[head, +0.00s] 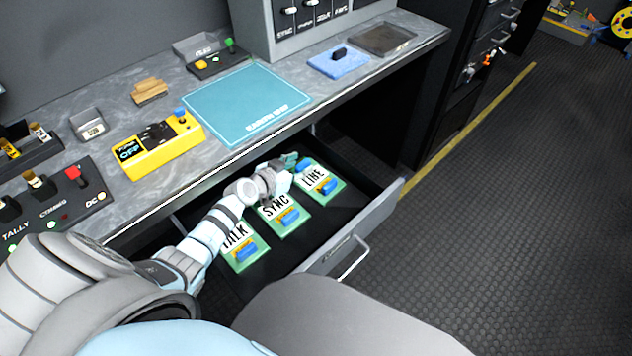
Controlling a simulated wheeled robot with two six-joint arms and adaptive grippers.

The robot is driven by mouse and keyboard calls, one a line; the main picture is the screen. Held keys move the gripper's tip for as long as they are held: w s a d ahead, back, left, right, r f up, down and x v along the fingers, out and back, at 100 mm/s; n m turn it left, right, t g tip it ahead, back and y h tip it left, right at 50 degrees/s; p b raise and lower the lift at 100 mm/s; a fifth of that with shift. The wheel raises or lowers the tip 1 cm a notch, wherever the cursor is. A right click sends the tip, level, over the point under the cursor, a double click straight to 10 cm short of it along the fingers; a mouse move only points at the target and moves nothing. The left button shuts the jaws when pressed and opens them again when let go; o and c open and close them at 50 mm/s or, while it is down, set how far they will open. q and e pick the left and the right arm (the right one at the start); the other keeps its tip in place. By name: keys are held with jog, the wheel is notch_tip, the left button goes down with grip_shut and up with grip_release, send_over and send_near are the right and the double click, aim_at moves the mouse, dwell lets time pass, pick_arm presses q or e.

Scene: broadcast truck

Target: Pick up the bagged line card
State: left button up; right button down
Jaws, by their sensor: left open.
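The line card (328,187), a green board with a white "LINE" label and blue and yellow parts, lies in the open drawer (378,212), furthest right of three similar cards. A bag around it is too small to make out. The sync card (290,222) lies in the middle and the talk card (247,254) on the left, partly covered by my arm. My left gripper (297,162) is open over the drawer, by the line card's upper left edge. Whether it touches the card I cannot tell. My right gripper is out of view.
The drawer front with its handle (352,258) stands out from under the grey counter (205,178). The counter overhangs the drawer's rear. On it are a teal mat (245,105), a yellow tester reading "OFF" (135,160) and a blue pad (335,64).

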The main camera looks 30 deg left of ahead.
pick_arm(q)
jog(key=shift+s+r, duration=0.1)
grip_shut()
